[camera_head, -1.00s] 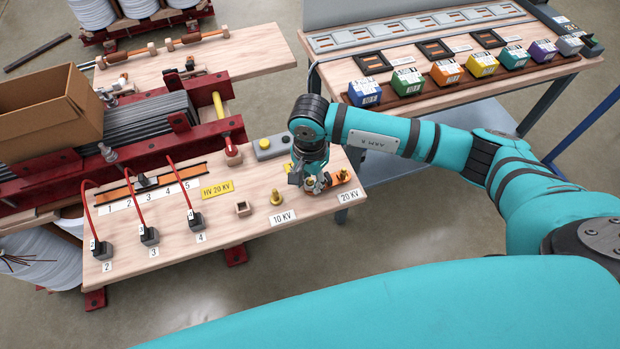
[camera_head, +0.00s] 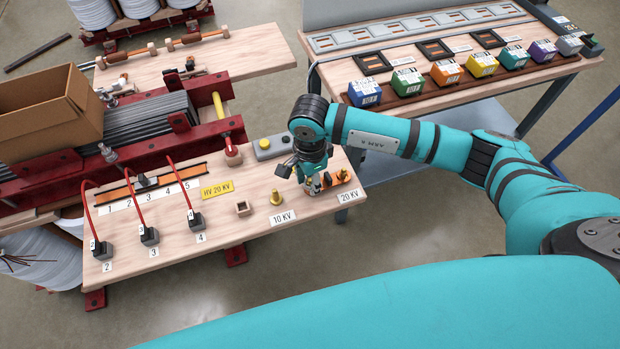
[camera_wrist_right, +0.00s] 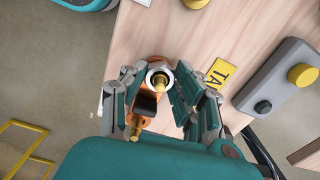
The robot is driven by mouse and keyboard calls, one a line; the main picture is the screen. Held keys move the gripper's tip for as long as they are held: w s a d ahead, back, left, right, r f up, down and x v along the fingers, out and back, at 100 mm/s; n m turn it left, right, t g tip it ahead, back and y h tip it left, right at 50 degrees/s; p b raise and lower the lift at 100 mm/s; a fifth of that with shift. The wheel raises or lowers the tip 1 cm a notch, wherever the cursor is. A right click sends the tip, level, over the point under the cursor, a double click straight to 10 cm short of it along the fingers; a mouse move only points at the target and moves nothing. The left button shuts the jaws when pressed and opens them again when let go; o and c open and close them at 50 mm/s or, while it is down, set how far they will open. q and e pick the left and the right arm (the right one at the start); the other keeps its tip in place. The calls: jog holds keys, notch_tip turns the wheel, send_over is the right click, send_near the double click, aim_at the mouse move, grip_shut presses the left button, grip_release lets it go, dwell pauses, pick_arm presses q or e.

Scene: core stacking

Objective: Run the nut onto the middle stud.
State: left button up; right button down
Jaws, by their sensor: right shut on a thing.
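How far down the nut sits cannot be told. My left gripper is out of view.
A lone brass stud (camera_head: 276,197) stands by the 10 KV label (camera_head: 283,217). Red cables (camera_head: 130,189) stand at the left. A second table (camera_head: 449,98) holds coloured boxes.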

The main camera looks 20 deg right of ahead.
jog(key=m, duration=0.4)
jog(key=shift+m, duration=0.3)
jog(key=m+p, duration=0.1)
jog(key=m, duration=0.3)
jog(key=shift+m, duration=0.3)
jog(key=m+p, duration=0.1)
jog(key=m, duration=0.2)
jog(key=shift+r, duration=0.1)
jog(key=shift+m, duration=0.8)
